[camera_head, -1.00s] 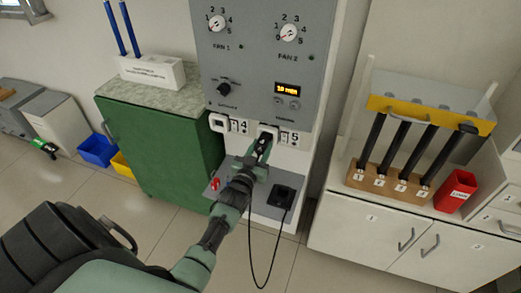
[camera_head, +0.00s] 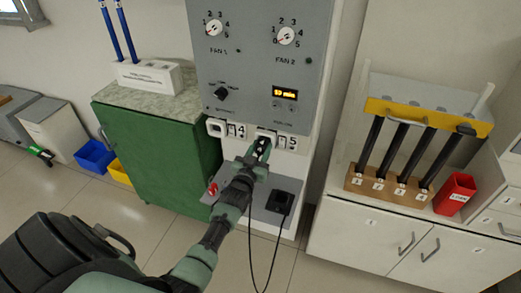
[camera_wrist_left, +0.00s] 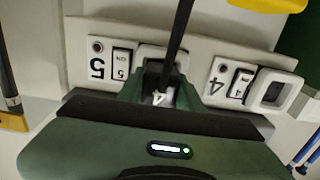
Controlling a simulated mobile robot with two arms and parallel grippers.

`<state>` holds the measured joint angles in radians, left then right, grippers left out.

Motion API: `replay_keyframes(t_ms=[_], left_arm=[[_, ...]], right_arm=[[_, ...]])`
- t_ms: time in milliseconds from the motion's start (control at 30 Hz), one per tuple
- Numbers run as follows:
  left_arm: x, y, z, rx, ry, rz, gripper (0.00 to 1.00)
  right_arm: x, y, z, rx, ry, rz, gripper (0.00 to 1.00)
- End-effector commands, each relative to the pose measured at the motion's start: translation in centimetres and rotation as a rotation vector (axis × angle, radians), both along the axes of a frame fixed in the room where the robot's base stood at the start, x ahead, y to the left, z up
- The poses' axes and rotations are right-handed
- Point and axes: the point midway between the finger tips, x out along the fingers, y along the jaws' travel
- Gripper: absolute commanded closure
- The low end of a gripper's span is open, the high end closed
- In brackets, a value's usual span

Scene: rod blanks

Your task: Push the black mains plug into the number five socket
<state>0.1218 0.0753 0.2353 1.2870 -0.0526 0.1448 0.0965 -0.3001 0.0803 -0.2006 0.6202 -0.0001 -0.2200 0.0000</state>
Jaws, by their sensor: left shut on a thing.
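My left gripper (camera_head: 261,149) is shut on the black mains plug and is right in front of the number five socket (camera_head: 265,134). The plug is mostly hidden by the fingers, and I cannot tell how deep it sits in the socket. In the left wrist view the gripper fingers (camera_wrist_left: 162,97) reach up to the number five socket (camera_wrist_left: 151,53), whose white rim shows behind them. A black cable (camera_wrist_left: 181,28) runs up the picture from between the fingers. My right gripper is in neither view.
The number four socket (camera_head: 215,127) is just left, empty. A grey panel (camera_head: 262,60) with knobs is above. A grey shelf (camera_head: 240,207) with a black box (camera_head: 280,202) is below; the cable hangs in front. A green cabinet (camera_head: 150,150) stands left, a white cabinet (camera_head: 345,235) right.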

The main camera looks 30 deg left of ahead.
Motion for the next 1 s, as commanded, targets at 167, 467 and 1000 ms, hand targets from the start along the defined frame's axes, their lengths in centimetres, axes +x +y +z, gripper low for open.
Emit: replay_keyframes(t_ms=[167,467,1000], left_arm=[[0.2,0.1,0.4,0.002,-0.007,0.0,1.0],[0.1,0.1,0.3,0.001,-0.005,0.001,0.39],[-6.0,-1.4,0.1,0.002,-0.004,0.001,0.39]], right_arm=[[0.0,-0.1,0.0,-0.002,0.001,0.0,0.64],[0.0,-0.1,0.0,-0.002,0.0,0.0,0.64],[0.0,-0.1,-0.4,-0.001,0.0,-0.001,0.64]])
